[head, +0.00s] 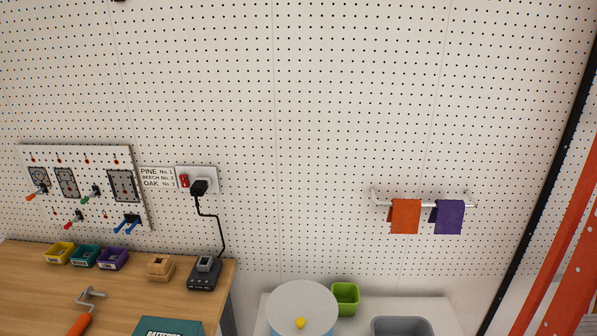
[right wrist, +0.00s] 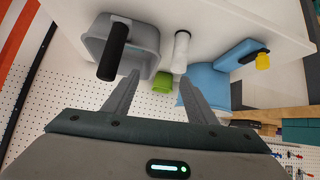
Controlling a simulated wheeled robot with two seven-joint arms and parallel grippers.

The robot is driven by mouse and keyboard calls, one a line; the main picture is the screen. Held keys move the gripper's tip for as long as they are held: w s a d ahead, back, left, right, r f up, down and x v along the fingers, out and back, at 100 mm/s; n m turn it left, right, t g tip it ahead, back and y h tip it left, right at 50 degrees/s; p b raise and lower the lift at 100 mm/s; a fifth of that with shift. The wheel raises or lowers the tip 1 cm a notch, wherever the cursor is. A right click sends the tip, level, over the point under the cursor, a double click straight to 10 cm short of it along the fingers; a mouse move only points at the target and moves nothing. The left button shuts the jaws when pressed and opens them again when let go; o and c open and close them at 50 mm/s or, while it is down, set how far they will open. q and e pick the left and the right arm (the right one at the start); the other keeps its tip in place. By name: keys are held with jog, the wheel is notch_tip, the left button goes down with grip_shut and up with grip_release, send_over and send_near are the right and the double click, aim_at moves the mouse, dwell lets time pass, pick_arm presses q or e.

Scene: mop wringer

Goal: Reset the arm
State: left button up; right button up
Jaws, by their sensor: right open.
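My right gripper (right wrist: 164,92) shows in the right wrist view, with its two fingers apart and nothing between them. Past the fingertips is a grey tub (right wrist: 92,42) with a black handle (right wrist: 114,50) across it. A white cylinder (right wrist: 180,55) and a blue body (right wrist: 215,78) with a yellow knob (right wrist: 262,61) are also beyond the gripper. The gripper appears apart from all of these. Neither gripper shows in the head view, and my left gripper is in neither view.
In the head view, a wooden bench (head: 35,285) with small bins fills the lower left. A round lid (head: 302,305) with a yellow knob, a green bin (head: 345,298) and a grey tub (head: 402,327) stand lower down. Orange (head: 405,216) and purple (head: 449,217) cloths hang on a rail.

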jog(key=s+d+f+n+g, duration=0.1)
jog(key=s+f+g, duration=0.2)
jog(key=s, duration=0.7)
jog(key=s+d+f+g, duration=0.1)
jog(key=s+f+g, duration=0.25)
jog(key=s, duration=0.65)
notch_tip(320, 180, down, 32)
jog(key=g+b, duration=0.1)
jog(key=b, duration=0.2)
jog(key=s+d+f+g+b, duration=0.1)
jog(key=s+d+f+b, duration=0.2)
jog(key=s+f, duration=1.5)
jog(key=shift+s+d+f, duration=0.15)
jog(key=shift+s+f, duration=0.1)
jog(key=shift+f, duration=0.7)
